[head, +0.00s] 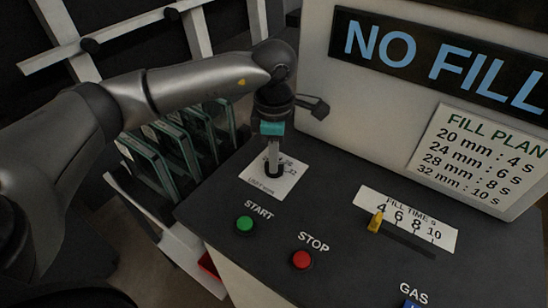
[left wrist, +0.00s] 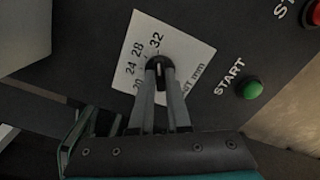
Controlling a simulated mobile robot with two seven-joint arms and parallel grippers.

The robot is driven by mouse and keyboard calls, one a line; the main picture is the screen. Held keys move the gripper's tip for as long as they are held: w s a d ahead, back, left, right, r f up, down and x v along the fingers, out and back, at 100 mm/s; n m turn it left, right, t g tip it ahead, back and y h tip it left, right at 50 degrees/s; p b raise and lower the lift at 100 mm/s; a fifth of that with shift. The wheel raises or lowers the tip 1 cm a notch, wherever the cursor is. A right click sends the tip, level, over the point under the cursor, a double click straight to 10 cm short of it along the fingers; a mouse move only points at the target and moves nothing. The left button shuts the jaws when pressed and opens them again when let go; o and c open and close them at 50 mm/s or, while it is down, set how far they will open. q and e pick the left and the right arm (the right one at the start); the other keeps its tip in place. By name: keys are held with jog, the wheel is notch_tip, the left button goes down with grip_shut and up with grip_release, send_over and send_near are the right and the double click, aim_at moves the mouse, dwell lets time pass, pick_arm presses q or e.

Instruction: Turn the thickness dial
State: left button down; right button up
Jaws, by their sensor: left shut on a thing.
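The thickness dial is a small black knob on a white scale plate (head: 283,184) on the dark panel top. In the left wrist view the dial (left wrist: 159,63) sits on its plate (left wrist: 187,49), which is marked 20, 24, 28 and 32 mm. My left gripper (head: 274,170) reaches down onto the dial from above. In the left wrist view my left gripper's fingers (left wrist: 160,85) are shut on the knob. The knob's pointer end is hard to make out between the fingertips. My right gripper is not in view.
A green START button (head: 244,224) and a red STOP button (head: 302,260) are in front of the dial. A yellow fill time slider (head: 375,222) is near 4. A fill plan sign (head: 485,158) and a NO FILL display (head: 440,55) stand behind. Glass-like panels (head: 175,150) stand in a rack at left.

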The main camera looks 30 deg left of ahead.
pick_arm(q)
jog(key=shift+r, duration=0.1)
jog(key=c, duration=0.9)
grip_release()
notch_tip(320, 180, up, 15)
jog(key=shift+r+p, duration=0.1)
jog(key=shift+p, duration=0.5)
